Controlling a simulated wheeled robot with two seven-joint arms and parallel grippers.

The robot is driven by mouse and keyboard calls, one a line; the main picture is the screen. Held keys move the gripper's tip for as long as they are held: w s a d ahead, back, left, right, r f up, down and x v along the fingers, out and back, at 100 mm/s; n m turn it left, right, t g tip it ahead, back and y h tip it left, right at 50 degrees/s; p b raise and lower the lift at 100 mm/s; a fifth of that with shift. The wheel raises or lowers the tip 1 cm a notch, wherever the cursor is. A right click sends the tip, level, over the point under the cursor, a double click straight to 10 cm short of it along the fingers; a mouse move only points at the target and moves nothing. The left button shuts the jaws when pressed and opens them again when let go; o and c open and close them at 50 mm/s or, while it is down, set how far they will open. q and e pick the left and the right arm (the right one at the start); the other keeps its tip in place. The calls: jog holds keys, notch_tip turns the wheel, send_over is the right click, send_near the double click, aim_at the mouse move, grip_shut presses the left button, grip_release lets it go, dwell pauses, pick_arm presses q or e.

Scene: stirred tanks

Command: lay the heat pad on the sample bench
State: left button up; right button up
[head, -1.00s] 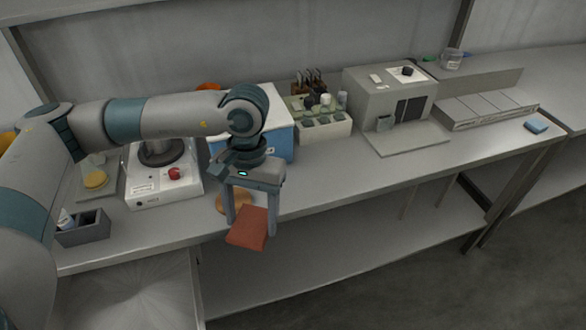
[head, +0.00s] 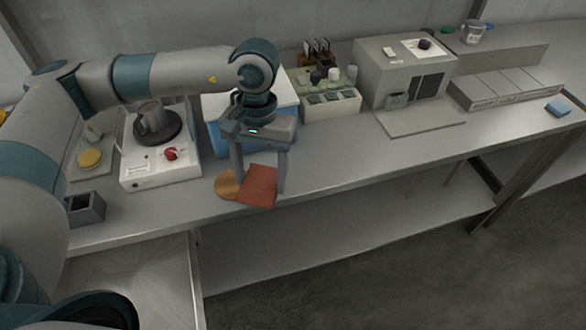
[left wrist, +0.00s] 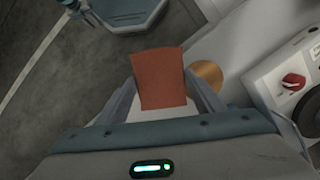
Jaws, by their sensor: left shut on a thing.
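The heat pad, a flat reddish-brown square (head: 257,185), is held between the fingers of my left gripper (head: 262,188). The pad also shows between the fingers in the left wrist view (left wrist: 160,79). In the head view it appears at the front edge of the grey metal bench (head: 330,172). I cannot tell how high it is above the top. My right gripper is not in view.
A round orange-tan disc (head: 228,184) lies on the bench just left of the pad. A white hotplate (head: 150,175) stands further left, a blue-sided box (head: 219,140) behind the gripper. Bare bench top lies to the right, before a grey machine (head: 393,75).

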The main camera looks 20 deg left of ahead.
pick_arm(q)
jog(key=w+d+r+n+t+h+p, duration=0.1)
jog(key=w+d+r+n+p, duration=0.1)
jog(key=w+d+n, duration=0.2)
jog(key=w+d+r+n+t+p, duration=0.1)
jog(key=w+d+r+n+p, duration=0.2)
jog(key=d+n, duration=0.7)
jog(key=n, duration=0.5)
jog(key=shift+w+d+n+h+p, duration=0.2)
jog(key=shift+w+n+h+p, duration=0.15)
jog(key=shift+n+h, duration=0.05)
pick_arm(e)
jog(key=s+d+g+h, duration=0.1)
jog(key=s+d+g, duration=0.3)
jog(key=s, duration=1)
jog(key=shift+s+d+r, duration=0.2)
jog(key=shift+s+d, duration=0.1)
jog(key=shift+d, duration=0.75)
